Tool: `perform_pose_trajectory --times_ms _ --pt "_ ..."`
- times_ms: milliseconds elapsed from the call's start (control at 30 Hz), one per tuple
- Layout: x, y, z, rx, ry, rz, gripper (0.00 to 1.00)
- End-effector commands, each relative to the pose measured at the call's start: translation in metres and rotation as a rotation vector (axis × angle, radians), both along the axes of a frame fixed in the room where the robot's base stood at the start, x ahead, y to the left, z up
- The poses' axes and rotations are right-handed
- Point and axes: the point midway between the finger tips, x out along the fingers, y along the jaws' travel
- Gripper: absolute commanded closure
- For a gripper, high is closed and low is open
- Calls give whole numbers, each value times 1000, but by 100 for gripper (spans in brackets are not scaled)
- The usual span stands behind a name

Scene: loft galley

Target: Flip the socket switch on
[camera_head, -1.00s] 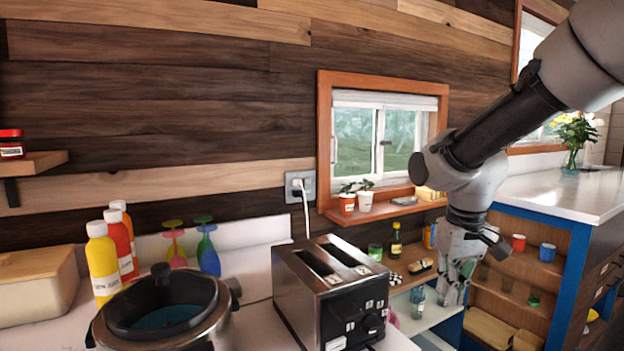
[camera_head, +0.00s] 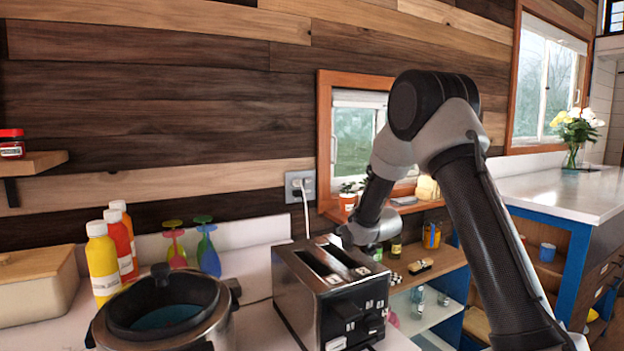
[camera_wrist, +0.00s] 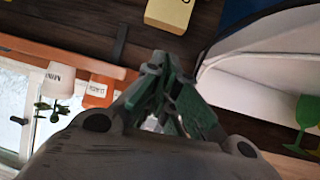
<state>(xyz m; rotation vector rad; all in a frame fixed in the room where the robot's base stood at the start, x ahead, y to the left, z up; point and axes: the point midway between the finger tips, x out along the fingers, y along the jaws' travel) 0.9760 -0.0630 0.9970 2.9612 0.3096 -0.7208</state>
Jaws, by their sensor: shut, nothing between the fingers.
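The grey wall socket (camera_head: 300,187) is on the dark plank wall left of the small window, above the counter. A white plug with a white cord (camera_head: 306,215) sits in it, and the cord drops behind the toaster. The switch is too small to tell its position. My gripper (camera_wrist: 165,70) is shut and empty in the wrist view, its fingers pointing toward the top of the picture. In the head view it is beyond the toaster, right of and lower than the socket, and apart from it. I cannot make out the socket in the wrist view.
The steel toaster (camera_head: 330,290) stands close below my gripper. A potted plant (camera_head: 348,198) is on the window sill near my arm. Bottles (camera_head: 104,262), coloured glasses (camera_head: 208,250) and a pot (camera_head: 165,310) stand left. The wall around the socket is clear.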

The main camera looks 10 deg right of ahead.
Motion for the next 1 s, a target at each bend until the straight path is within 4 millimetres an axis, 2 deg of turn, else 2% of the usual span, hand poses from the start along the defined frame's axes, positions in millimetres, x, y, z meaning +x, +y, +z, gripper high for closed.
perform_pose_trajectory --times_ms 33,100,200,300,400,567,867,1000 --pt "15 6 16 22 -85 16 100" --pt "31 14 49 57 -212 38 100" --pt "42 24 94 103 -369 67 100" --pt "44 30 123 139 -476 88 100" --pt "42 32 139 164 -540 100 100" --pt "40 33 149 183 -578 105 100" --pt "41 34 148 184 -576 105 100" --pt "49 36 150 185 -576 105 100"
